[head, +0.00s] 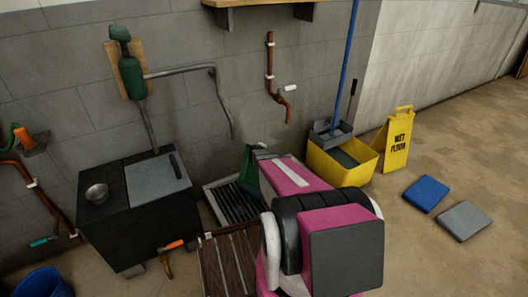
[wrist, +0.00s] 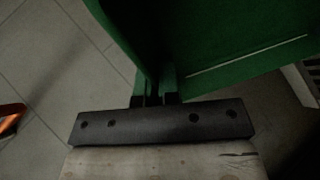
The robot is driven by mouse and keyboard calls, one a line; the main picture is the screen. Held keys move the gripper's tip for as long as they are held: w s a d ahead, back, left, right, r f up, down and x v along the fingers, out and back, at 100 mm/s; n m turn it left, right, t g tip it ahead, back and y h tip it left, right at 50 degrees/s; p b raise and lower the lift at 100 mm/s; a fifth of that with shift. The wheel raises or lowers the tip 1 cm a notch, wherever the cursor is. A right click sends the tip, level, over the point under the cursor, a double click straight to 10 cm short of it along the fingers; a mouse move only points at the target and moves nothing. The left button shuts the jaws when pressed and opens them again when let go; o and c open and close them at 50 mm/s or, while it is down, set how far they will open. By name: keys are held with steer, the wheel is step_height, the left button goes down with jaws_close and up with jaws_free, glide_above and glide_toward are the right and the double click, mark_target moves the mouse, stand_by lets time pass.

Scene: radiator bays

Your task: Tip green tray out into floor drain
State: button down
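The green tray (head: 248,178) hangs steeply tilted at the end of my pink arm, above the floor drain. In the wrist view the green tray (wrist: 230,40) fills the upper middle and right, with one wall running into my gripper (wrist: 155,88). The dark fingers are shut on that wall. In the head view my gripper (head: 262,153) is small and partly hidden by my arm. The floor drain (head: 229,204) is a dark slatted grate in a pale frame at the wall; my arm covers its right part. I cannot see whether anything is in the tray.
A yellow mop bucket (head: 340,172) and wet-floor sign (head: 397,143) stand right. Pipes (head: 272,70) run down the wall.

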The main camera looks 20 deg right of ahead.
steer(key=s+a+r+t+h, duration=0.1)
steer(key=s+a, duration=0.2)
steer(key=a, duration=0.2)
steer(key=shift+s+r+n+t+h, duration=0.25)
steer(key=shift+n+t+h, duration=0.05)
steer(key=shift+t+h, duration=0.1)
steer(key=shift+a, duration=0.15)
stand_by(1.8)
step_height(320, 180, up, 14)
steer(key=m+g+y, duration=0.1)
steer(key=g+y, duration=0.2)
steer(key=shift+f+y, duration=0.2)
steer(key=shift+y, duration=0.1)
stand_by(1.5)
step_height(320, 180, up, 7)
steer(key=m+g+y, duration=0.2)
steer(key=g+y, duration=0.4)
steer(key=y, duration=0.2)
stand_by(0.4)
